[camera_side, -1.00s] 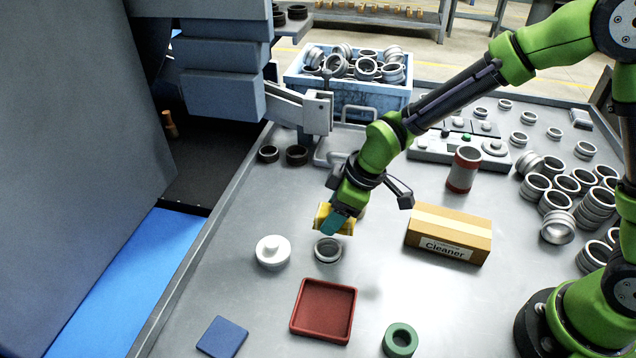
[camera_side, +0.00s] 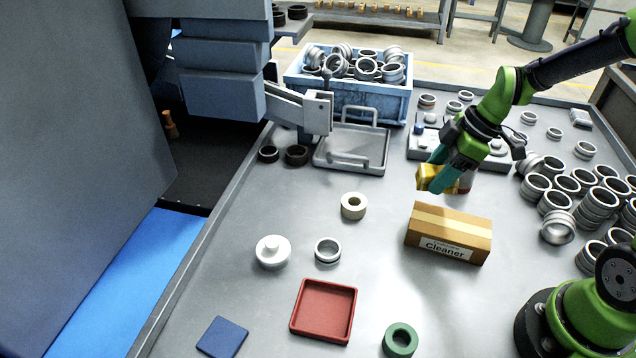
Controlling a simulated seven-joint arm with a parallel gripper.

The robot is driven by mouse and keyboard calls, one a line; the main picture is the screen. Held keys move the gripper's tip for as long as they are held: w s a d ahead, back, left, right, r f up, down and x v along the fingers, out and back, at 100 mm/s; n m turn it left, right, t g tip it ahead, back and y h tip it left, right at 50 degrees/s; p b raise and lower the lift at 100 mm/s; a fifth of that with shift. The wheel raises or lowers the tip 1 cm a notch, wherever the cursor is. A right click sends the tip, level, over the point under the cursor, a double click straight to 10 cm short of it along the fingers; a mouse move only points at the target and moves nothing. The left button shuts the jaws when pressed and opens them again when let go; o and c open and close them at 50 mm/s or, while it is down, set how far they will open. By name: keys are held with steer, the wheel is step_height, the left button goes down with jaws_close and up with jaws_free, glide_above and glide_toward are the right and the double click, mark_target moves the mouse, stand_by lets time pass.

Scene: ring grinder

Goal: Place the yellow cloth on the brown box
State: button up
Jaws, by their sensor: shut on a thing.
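The yellow cloth (camera_side: 428,178) is held between the teal fingers of my gripper (camera_side: 437,178). My gripper is shut on it and holds it in the air, just above and behind the back left part of the brown box. The brown box (camera_side: 468,236), labelled "Cleaner", lies on the grey table with a paler strip along its top. The cloth appears apart from the box. Part of the cloth is hidden by the fingers.
A control panel (camera_side: 425,150) is farther back. Metal rings (camera_side: 556,228) crowd the right. A cream ring (camera_side: 354,206), metal ring (camera_side: 328,250) and red tray (camera_side: 347,312) lie to the left.

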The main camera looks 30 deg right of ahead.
mark_target(446, 227)
steer(key=s+n, duration=0.1)
steer(key=s+d+r+n, duration=0.1)
steer(key=s+g, duration=0.1)
steer(key=shift+s+d+r+n, duration=0.1)
steer(key=shift+d+r+n, duration=0.2)
steer(key=shift+d+n, duration=0.1)
steer(key=shift+s+a+f+n+g+y, duration=0.15)
steer(key=shift+s+a+f+n+g, duration=0.3)
steer(key=shift+f+n, duration=0.55)
steer(key=shift+s+a+f+n+g+y, duration=0.2)
steer(key=shift+s+f+n, duration=0.5)
steer(key=shift+f, duration=0.65)
steer(key=shift+s+a+f+n+g+y, duration=0.15)
steer(key=shift+s+a+f+n+g, duration=0.25)
steer(key=shift+f+n, duration=0.65)
steer(key=shift+f, duration=0.15)
steer(key=shift+f, duration=0.1)
steer(key=o, duration=1)
